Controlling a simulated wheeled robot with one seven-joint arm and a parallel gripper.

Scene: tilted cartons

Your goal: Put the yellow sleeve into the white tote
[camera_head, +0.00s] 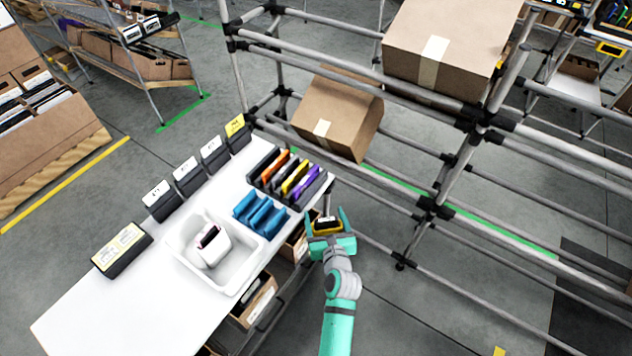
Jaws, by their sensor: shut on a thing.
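My teal gripper (327,221) is shut on a small yellow sleeve (326,230) with a dark, white-marked top. It is held beyond the right edge of the white table, near the slotted rack; the fingers hide its sides. The white tote (178,256) stands on the table to the left of my gripper, apart from it. A white item with a dark opening (212,248) leans inside the tote.
A dark rack (262,172) holds orange, yellow, purple and dark items. Blue holders (260,215) stand between rack and tote. Black labelled bins line the table's far edge. A pipe shelf with a tilted carton (335,112) is at upper right.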

